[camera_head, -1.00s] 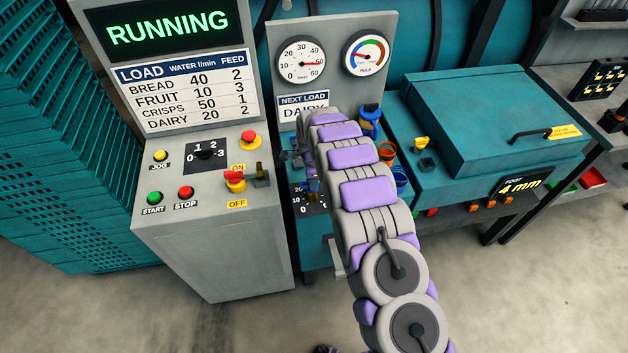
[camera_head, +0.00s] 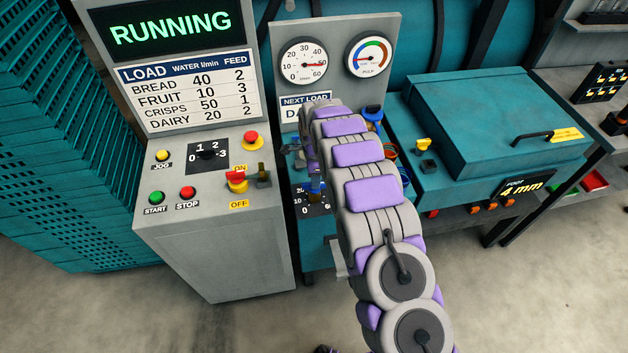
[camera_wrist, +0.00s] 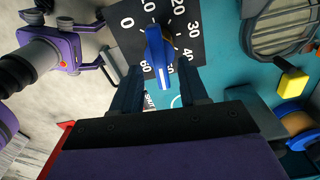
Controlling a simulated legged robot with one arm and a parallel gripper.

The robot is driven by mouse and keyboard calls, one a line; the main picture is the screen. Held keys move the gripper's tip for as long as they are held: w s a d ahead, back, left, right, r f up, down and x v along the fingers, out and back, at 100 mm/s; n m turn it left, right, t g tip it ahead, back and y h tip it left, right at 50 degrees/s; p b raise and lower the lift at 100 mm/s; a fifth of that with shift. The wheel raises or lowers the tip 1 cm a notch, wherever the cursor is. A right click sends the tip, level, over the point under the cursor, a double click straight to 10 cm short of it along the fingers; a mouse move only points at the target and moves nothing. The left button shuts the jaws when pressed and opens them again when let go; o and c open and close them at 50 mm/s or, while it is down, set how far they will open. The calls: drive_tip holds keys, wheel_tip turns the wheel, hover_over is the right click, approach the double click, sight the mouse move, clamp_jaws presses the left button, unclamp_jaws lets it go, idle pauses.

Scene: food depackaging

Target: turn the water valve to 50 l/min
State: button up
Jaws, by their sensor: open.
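The blue valve handle (camera_wrist: 158,52) stands on a dark dial plate (camera_wrist: 118,38) marked 0 to 60 in the wrist view. Its white line points down in that view, near the 50 mark. My gripper (camera_wrist: 160,72) is open, with one finger on each side of the handle's end; I cannot tell whether either finger touches it. In the head view the round flow gauge (camera_head: 303,61) has its red needle pointing right, close to 50. The dial plate (camera_head: 312,203) shows partly there, and my arm hides much of the valve area.
The grey control cabinet (camera_head: 215,250) with a RUNNING screen (camera_head: 171,28) stands left. Its load chart (camera_head: 187,97) lists CRISPS at 50. The pulp gauge (camera_head: 368,55) is beside the flow gauge. A teal box (camera_head: 490,120) stands right. A yellow knob (camera_wrist: 291,82) is right in the wrist view.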

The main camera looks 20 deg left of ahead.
wheel_tip(320, 180, up, 14)
drive_tip(key=shift+a+r+p, duration=0.15)
drive_tip(key=shift+a+p, duration=0.15)
drive_tip(key=shift+a, duration=0.1)
idle(0.3)
drive_tip(key=s+d+r+n+b, duration=0.1)
drive_tip(key=s+d+r+n, duration=0.1)
drive_tip(key=s+d+r, duration=0.45)
drive_tip(key=s+d+r+n+b, duration=0.1)
drive_tip(key=s+d+r+n, duration=0.15)
drive_tip(key=d, duration=0.75)
drive_tip(key=s+d+r+n+b, duration=0.1)
drive_tip(key=s+d+r+n, duration=0.15)
drive_tip(key=s+d, duration=0.45)
drive_tip(key=s+d+f+n+b, duration=0.1)
drive_tip(key=s+d, duration=0.3)
drive_tip(key=s, duration=0.5)
drive_tip(key=s+d+f+n+g+b, duration=0.1)
drive_tip(key=s+d+n, duration=0.2)
drive_tip(key=s+d, duration=0.2)
drive_tip(key=s+d+f+n+b, duration=0.1)
drive_tip(key=s+d, duration=0.3)
drive_tip(key=s, duration=0.8)
drive_tip(key=shift+s+d+f+n+g, duration=0.3)
drive_tip(key=shift+d+f+n+g, duration=0.1)
drive_tip(key=shift+n, duration=0.1)
